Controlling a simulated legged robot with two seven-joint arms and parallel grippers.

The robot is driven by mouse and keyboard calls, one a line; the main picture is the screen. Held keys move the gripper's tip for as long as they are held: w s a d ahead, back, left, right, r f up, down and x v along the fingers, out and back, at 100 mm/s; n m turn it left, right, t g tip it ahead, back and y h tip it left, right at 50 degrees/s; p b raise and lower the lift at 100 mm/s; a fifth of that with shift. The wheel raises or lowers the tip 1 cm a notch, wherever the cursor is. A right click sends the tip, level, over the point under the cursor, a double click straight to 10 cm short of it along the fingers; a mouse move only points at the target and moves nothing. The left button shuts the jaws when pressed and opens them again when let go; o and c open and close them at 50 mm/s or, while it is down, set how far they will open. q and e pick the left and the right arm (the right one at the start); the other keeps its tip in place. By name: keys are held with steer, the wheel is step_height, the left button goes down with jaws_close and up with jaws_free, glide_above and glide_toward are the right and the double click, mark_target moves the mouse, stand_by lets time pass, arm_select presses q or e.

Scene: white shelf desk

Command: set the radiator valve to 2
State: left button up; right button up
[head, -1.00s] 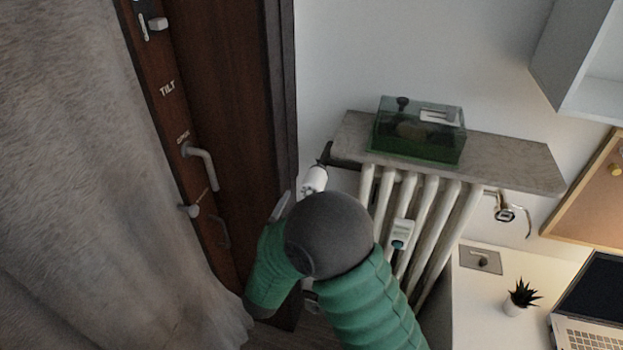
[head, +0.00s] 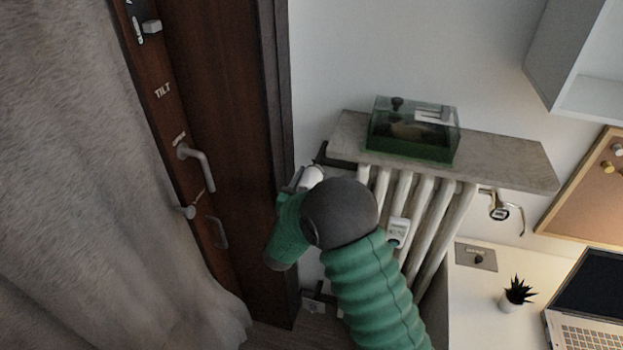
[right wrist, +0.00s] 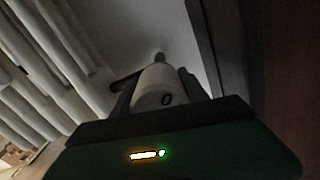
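The white radiator valve (head: 311,177) is at the left end of the radiator, below the shelf. In the right wrist view the valve (right wrist: 157,85) faces me with a dark "0" mark on it. My right gripper (right wrist: 160,75) has one dark finger on each side of the valve, apart and close to it; I cannot see firm contact. In the head view the right gripper (head: 298,183) is at the valve, partly hidden by my green arm and dark wrist joint. My left gripper is not in view.
The white radiator (head: 436,205) stands right of the valve, with a heat meter (head: 398,232) on it. A stone shelf (head: 505,165) above it bears a green glass box (head: 412,130). The dark door frame (head: 277,120) and door handle (head: 197,165) are close on the left.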

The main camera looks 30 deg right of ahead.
steer(key=c, duration=0.8)
steer(key=shift+o, duration=0.2)
steer(key=m+b, duration=0.2)
steer(key=shift+f+b, duration=0.2)
steer(key=shift+b, duration=0.15)
steer(key=m+b, duration=0.4)
steer(key=shift+f, duration=0.1)
steer(key=shift+m+b, duration=1.4)
steer(key=shift+b, duration=0.1)
steer(key=o, duration=1.4)
steer(key=shift+r, duration=0.2)
steer(key=shift+c, duration=0.2)
